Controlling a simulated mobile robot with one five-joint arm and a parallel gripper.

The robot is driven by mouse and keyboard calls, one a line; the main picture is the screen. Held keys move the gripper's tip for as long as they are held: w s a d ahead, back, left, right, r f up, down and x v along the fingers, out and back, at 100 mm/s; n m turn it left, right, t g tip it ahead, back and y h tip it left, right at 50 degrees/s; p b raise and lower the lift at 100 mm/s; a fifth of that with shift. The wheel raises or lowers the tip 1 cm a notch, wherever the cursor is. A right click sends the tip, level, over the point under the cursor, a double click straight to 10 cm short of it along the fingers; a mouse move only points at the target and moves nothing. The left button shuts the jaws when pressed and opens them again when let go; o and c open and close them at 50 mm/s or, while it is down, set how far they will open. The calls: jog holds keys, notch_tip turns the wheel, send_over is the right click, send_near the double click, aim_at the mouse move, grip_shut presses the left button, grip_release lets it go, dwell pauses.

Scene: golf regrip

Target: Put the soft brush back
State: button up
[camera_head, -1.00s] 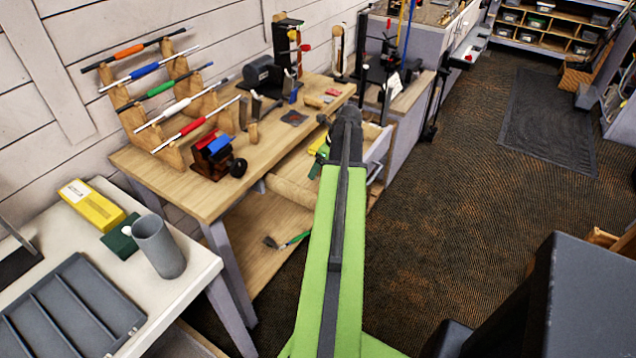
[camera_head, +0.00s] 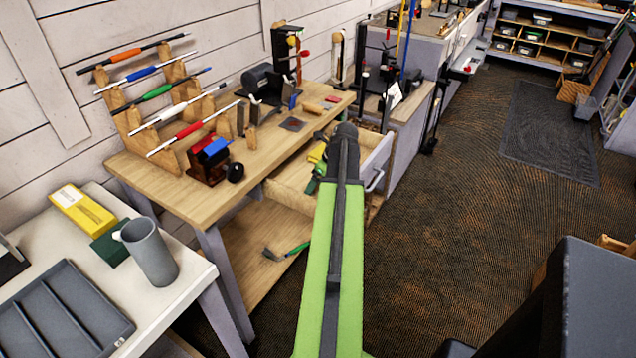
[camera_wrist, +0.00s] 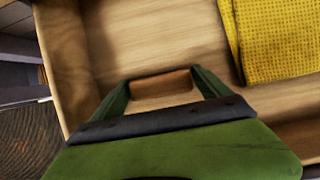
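My gripper (camera_wrist: 165,95) points down into an open wooden drawer (camera_wrist: 70,50), seen in the wrist view. Its two dark green fingers stand either side of a brown wooden block, which looks like the soft brush (camera_wrist: 162,84). The block spans the gap between the fingertips; its bristles cannot be made out. The pale drawer floor shows around it. In the head view, my green arm reaches over the open drawer (camera_head: 291,195) under the bench, and the arm and wrist hide the block.
A yellow cloth (camera_wrist: 275,40) lies in the drawer beside my gripper. The bench (camera_head: 225,195) carries a rack of clubs (camera_head: 165,100) and a vise. A green-handled tool (camera_head: 288,251) lies on the lower shelf.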

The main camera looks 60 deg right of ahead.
jog(key=shift+o, duration=0.9)
jog(key=shift+r, duration=0.15)
jog(key=shift+r+p, duration=0.35)
jog(key=shift+p, duration=0.1)
jog(key=p+v, duration=1)
jog(key=v, duration=0.1)
jog(key=shift+s, duration=0.15)
jog(key=shift+r, duration=0.1)
